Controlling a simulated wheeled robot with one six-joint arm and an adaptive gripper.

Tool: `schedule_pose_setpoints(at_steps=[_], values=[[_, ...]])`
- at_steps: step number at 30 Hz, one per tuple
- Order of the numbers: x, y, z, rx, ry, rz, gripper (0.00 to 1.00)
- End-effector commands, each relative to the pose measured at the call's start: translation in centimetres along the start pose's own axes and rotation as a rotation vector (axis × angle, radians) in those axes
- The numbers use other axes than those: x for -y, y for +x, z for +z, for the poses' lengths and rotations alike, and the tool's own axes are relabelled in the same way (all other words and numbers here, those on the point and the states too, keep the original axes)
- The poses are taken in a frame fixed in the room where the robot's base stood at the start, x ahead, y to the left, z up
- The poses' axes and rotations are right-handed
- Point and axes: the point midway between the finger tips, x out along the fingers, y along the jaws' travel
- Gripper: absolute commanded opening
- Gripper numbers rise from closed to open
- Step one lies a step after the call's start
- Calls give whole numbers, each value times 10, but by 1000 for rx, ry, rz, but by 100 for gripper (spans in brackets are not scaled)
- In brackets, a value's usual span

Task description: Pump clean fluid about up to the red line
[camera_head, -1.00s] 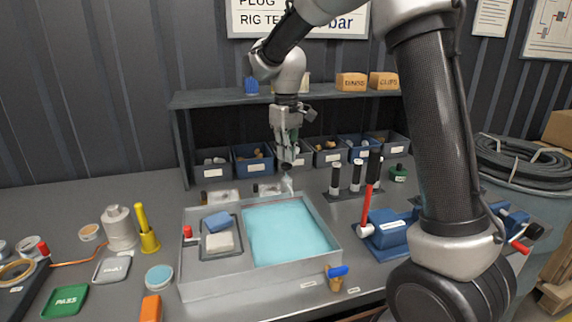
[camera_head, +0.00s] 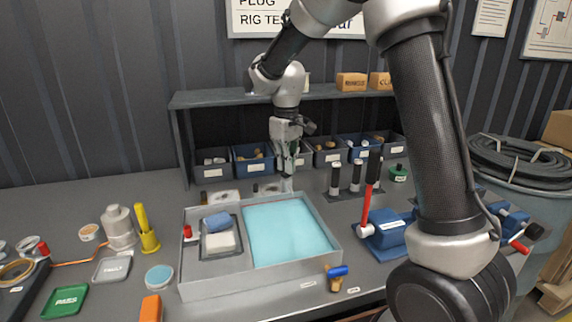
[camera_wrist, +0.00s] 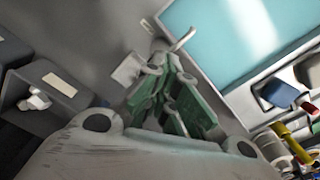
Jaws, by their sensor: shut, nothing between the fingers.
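A grey tray (camera_head: 232,284) on the bench holds light-blue fluid (camera_head: 288,230); the fluid also shows in the wrist view (camera_wrist: 225,35). A blue pump (camera_head: 388,230) with a red, black-gripped lever (camera_head: 369,192) stands right of the tray, the lever nearly upright. My gripper (camera_head: 287,176) is shut and empty at the tray's back edge, pointing down. In the wrist view its green fingers (camera_wrist: 160,72) are beside a pale spout (camera_wrist: 183,40); I cannot tell whether they touch. The spout's upper part is hidden in the head view.
A blue sponge (camera_head: 217,222) lies in a small dish inside the tray's left part. A blue-handled valve (camera_head: 336,277) stands at the front. Black-capped cylinders (camera_head: 356,176) are behind the pump. A shelf (camera_head: 225,97) with blue bins (camera_head: 252,160) is close behind my gripper.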

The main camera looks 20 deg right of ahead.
Motion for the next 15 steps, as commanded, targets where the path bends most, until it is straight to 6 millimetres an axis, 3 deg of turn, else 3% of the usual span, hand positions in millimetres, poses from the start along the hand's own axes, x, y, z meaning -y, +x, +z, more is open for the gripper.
schedule_pose_setpoints(at_steps=[8,15], values=[[0,-4,0,1,0,-1,0],[0,-21,0,0,0,-1,0]])
